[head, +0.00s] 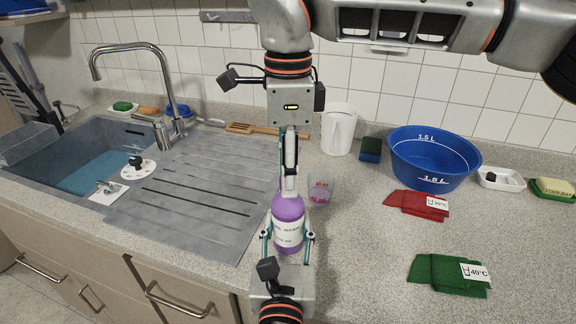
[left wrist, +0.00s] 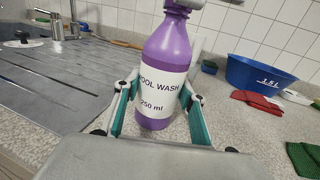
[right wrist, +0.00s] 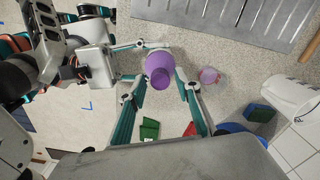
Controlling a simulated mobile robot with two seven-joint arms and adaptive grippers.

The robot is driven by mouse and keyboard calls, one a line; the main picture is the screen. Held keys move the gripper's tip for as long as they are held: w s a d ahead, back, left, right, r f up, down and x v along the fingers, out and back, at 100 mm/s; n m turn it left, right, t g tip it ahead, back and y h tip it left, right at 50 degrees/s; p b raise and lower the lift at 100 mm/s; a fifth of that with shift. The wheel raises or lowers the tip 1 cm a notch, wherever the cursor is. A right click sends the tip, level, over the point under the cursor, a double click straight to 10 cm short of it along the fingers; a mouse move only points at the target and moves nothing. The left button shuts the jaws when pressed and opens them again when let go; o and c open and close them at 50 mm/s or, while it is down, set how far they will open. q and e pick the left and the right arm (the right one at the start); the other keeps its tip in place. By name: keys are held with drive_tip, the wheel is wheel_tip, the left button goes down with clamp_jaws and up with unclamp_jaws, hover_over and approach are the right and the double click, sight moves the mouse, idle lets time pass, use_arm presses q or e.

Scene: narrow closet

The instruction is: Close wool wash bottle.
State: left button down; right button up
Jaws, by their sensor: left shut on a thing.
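My left gripper (head: 288,238) is shut on the bottle's body, one finger on each side of the label. My right gripper (head: 289,190) points down from above, its fingertips at the bottle's top. In the right wrist view a purple round top (right wrist: 159,79) lies between its fingers. I cannot tell whether they grip it, or whether it is a separate cap.
Behind are a white jug (head: 339,130) and a blue basin (head: 434,160). Red cloths (head: 414,203) and a green cloth (head: 440,272) lie right. The sink (head: 60,160) is left.

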clamp_jaws()
drive_tip(key=m, duration=0.6)
drive_tip(key=shift+m, duration=0.3)
drive_tip(key=m, duration=0.5)
drive_tip(key=shift+o, duration=0.7)
unclamp_jaws()
wheel_tip(320, 180, up, 12)
